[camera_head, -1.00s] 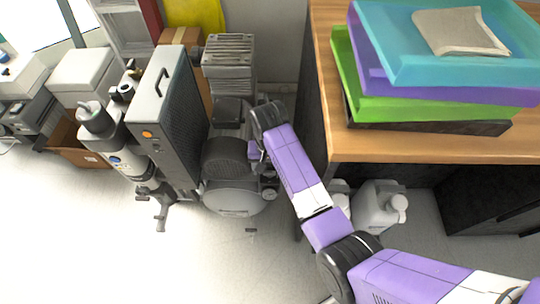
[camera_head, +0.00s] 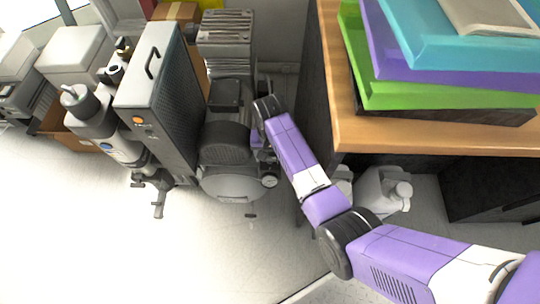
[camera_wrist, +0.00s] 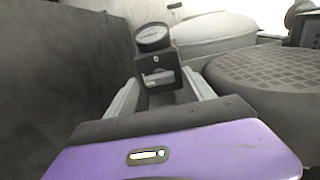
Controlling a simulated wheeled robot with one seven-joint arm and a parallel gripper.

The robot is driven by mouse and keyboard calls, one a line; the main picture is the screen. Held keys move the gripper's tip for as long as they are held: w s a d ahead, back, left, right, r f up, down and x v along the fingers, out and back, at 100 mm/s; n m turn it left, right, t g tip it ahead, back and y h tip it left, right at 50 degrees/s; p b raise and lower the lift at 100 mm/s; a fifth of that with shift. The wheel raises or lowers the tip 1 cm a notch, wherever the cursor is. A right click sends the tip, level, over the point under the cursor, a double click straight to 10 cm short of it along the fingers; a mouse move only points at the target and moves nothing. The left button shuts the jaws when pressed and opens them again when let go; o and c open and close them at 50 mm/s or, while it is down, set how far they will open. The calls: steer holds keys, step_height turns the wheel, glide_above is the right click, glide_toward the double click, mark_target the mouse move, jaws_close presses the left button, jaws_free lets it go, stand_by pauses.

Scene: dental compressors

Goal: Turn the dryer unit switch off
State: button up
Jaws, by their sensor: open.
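The dryer unit is probably the tall grey box (camera_head: 160,95) with a black top handle and an orange round part (camera_head: 138,120) on its front, at the left in the head view. My gripper (camera_head: 257,146) is to the right of it, beside the compressor (camera_head: 226,145). In the wrist view my gripper (camera_wrist: 160,88) is open. A small black box (camera_wrist: 156,70) with a pale lever-like part (camera_wrist: 159,79) lies ahead between the fingers, under a round gauge (camera_wrist: 153,37). I cannot tell whether the fingers touch it, nor the switch's position.
A wooden desk (camera_head: 440,141) with stacked trays (camera_head: 450,95) stands close on the right of my arm. White jugs (camera_head: 383,192) stand below it. A white cylinder unit (camera_head: 100,125) is left of the grey box. The floor (camera_head: 80,230) in front is clear.

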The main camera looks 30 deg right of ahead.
jaws_close()
stand_by(0.3)
steer(key=shift+m+p, duration=0.3)
steer(key=shift+p, duration=0.05)
steer(key=m+p, duration=0.2)
steer(key=shift+r+m, duration=0.15)
steer(key=shift+m, duration=0.25)
steer(key=m+p, duration=0.3)
steer(key=m, duration=0.2)
steer(key=m+p, duration=0.1)
steer(key=m, duration=0.3)
steer(key=shift+m+p, duration=0.3)
steer(key=shift+m, duration=0.1)
steer(key=m+p, duration=0.1)
steer(key=m, duration=0.3)
steer(key=shift+m, duration=0.3)
steer(key=shift+f, duration=0.2)
